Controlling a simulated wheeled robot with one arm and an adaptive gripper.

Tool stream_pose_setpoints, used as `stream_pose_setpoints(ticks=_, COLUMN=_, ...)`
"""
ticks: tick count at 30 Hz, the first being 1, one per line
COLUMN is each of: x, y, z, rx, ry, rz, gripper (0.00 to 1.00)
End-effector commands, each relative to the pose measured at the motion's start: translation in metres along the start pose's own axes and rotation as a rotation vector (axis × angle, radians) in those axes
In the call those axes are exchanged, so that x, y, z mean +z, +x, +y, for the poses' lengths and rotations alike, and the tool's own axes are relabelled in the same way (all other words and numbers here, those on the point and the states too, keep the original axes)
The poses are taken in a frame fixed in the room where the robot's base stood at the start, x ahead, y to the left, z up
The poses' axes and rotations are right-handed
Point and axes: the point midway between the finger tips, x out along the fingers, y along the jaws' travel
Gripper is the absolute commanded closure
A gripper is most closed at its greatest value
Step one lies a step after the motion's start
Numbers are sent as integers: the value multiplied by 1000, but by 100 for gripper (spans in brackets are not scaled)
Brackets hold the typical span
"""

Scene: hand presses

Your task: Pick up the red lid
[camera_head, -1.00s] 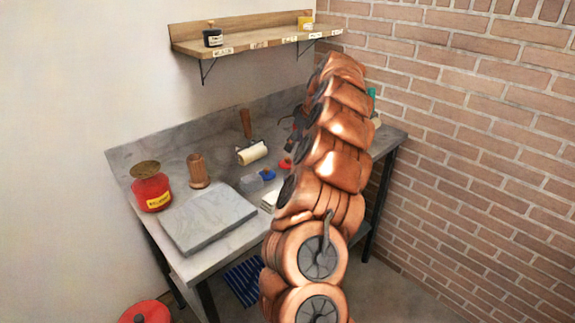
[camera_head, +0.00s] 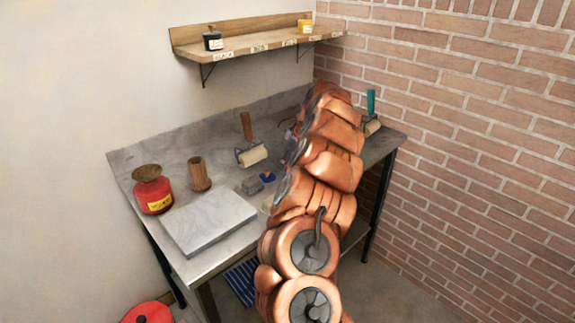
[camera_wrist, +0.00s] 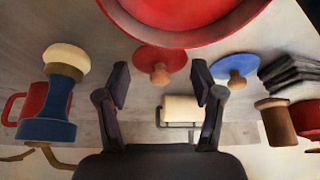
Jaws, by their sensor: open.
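The red lid (camera_wrist: 142,58) is a flat red disc with a wooden knob, lying on the worktop in the wrist view. Its knob is roughly centred between my fingers. My gripper (camera_wrist: 160,80) is open, with a finger on each side and nothing held. I cannot tell the exact gap between the fingers and the lid. In the head view my copper arm hides the red lid and the gripper.
A large red round dish (camera_wrist: 195,35) borders the red lid at the top. A cream roller (camera_wrist: 180,108) lies below. A blue-based knobbed tool (camera_wrist: 47,127) and a red mug (camera_wrist: 14,108) are left. A wooden cylinder (camera_wrist: 276,122) and dark stack (camera_wrist: 290,75) are right.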

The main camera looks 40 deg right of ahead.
Motion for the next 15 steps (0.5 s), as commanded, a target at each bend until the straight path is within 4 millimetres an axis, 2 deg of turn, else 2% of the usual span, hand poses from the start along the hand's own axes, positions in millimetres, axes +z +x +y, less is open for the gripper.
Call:
stream_pose_setpoints(ticks=2, x=0, y=0, z=0, rx=0, ry=0, rz=0, gripper=41)
stream_pose_setpoints(ticks=15, x=0, y=0, z=0, rx=-1, ry=1, rz=0, gripper=87)
